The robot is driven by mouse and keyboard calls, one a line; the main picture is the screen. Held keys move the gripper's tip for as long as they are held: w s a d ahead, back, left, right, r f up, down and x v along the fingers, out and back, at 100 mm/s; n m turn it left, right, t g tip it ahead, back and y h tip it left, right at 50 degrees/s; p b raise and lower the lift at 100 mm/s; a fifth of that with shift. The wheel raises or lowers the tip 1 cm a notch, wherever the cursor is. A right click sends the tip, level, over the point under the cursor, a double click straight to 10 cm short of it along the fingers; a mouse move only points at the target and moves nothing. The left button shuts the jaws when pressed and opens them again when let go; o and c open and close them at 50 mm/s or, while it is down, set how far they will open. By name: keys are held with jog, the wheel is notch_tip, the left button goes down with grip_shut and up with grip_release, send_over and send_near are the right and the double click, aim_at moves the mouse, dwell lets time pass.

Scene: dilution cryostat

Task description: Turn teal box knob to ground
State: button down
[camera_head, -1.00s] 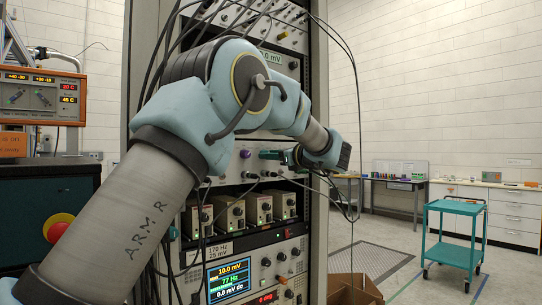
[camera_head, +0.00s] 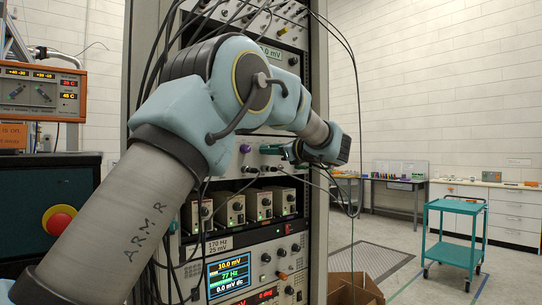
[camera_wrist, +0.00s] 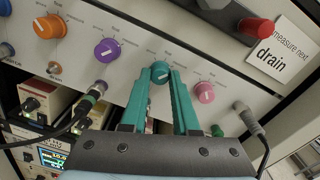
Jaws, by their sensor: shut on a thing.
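The teal knob (camera_wrist: 160,72) sits on a pale panel in a row of coloured knobs, between the purple knob (camera_wrist: 107,50) and the pink knob (camera_wrist: 204,92). My gripper (camera_wrist: 161,76) has long teal fingers, one on each side of the teal knob, shut on it. Small print surrounds each knob; I cannot read for certain which position the teal knob points to. In the head view my gripper (camera_head: 270,150) reaches the panel from the right, and the teal knob cannot be told apart there.
An orange knob (camera_wrist: 48,27) is further left. Cables plug in below the row, a grey one (camera_wrist: 248,118) right of my fingers. A red knob (camera_wrist: 256,28) and a white "drain" note (camera_wrist: 284,48) are upper right. Loose black cables hang across the rack (camera_head: 318,80).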

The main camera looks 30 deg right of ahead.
jog(key=n+b, duration=0.1)
jog(key=b, duration=0.1)
jog(key=n+b, duration=0.2)
jog(key=shift+f+b, duration=0.3)
jog(key=n+b, duration=0.4)
jog(key=b, duration=0.1)
jog(key=shift+n, duration=0.4)
jog(key=n+b, duration=0.4)
jog(key=shift+r, duration=0.15)
jog(key=shift+r+n+b, duration=0.15)
jog(key=shift+n+b, duration=1.15)
jog(key=shift+n, duration=0.9)
jog(key=c, duration=0.7)
grip_release()
jog(key=shift+o, duration=0.2)
jog(key=shift+r, duration=0.1)
jog(key=shift+s, duration=0.1)
